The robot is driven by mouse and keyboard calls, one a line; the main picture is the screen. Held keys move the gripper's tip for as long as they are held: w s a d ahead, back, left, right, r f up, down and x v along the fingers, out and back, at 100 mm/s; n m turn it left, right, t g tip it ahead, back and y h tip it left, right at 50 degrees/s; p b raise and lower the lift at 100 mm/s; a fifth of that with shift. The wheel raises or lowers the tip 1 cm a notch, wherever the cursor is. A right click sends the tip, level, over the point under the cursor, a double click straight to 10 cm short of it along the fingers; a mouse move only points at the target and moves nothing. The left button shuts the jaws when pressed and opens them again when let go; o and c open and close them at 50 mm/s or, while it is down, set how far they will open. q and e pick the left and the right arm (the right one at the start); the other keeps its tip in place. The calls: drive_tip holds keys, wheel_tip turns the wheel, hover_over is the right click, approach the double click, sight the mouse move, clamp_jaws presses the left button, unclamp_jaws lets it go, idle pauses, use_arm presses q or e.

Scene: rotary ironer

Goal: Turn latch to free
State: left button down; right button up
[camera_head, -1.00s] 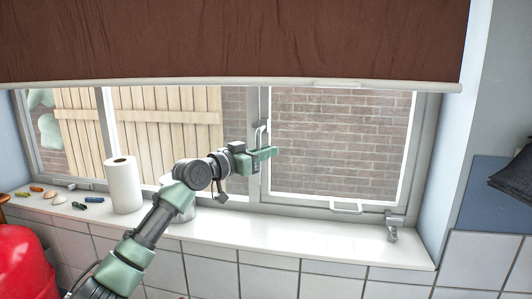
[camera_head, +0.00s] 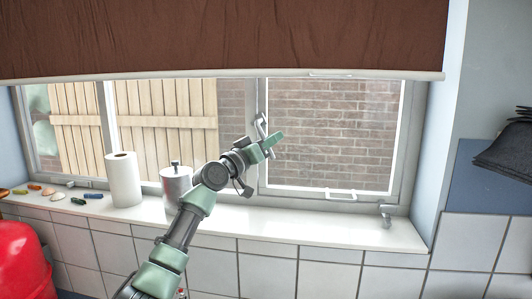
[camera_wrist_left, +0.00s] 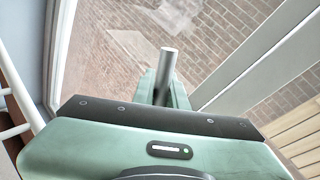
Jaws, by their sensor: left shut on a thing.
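The window latch (camera_head: 262,122) is a grey metal handle on the frame at the left edge of the right-hand window pane. It stands tilted from upright. My left gripper (camera_head: 273,141), with green fingers, is at the latch and shut on it. In the left wrist view the grey round end of the latch (camera_wrist_left: 168,66) stands up between the green fingers (camera_wrist_left: 160,92). The latch's pivot is partly hidden by the gripper. My right gripper is not in view.
A white paper roll (camera_head: 123,180) and a grey metal canister (camera_head: 176,187) stand on the white sill (camera_head: 310,229). A bar handle (camera_head: 341,194) and a stay (camera_head: 386,214) sit at the window's bottom. A brown blind (camera_head: 225,38) hangs above.

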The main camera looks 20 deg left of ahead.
use_arm(q)
drive_tip(key=shift+w+d+r+n+t+y+p, duration=0.1)
drive_tip(key=shift+d+r+n+t+y+p, duration=0.25)
drive_tip(key=shift+r+n+t+y, duration=1.25)
drive_tip(key=shift+w+d+f+n+g+y+p, duration=0.15)
drive_tip(key=shift+d+n+y+p, duration=0.4)
drive_tip(key=shift+n, duration=2.3)
drive_tip(key=shift+w+d+r+n+t+y+p, duration=0.15)
drive_tip(key=shift+r+n+t+y, duration=0.65)
drive_tip(key=shift+n+y, duration=1)
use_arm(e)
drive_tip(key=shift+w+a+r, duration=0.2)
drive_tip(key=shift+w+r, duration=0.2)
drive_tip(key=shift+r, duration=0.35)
use_arm(q)
drive_tip(key=shift+n+h, duration=0.45)
drive_tip(key=shift+n, duration=0.1)
drive_tip(key=c, duration=1.4)
unclamp_jaws()
drive_tip(key=shift+c, duration=0.2)
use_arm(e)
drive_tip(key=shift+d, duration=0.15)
use_arm(q)
drive_tip(key=shift+s+d, duration=0.1)
drive_tip(key=shift+s, duration=0.05)
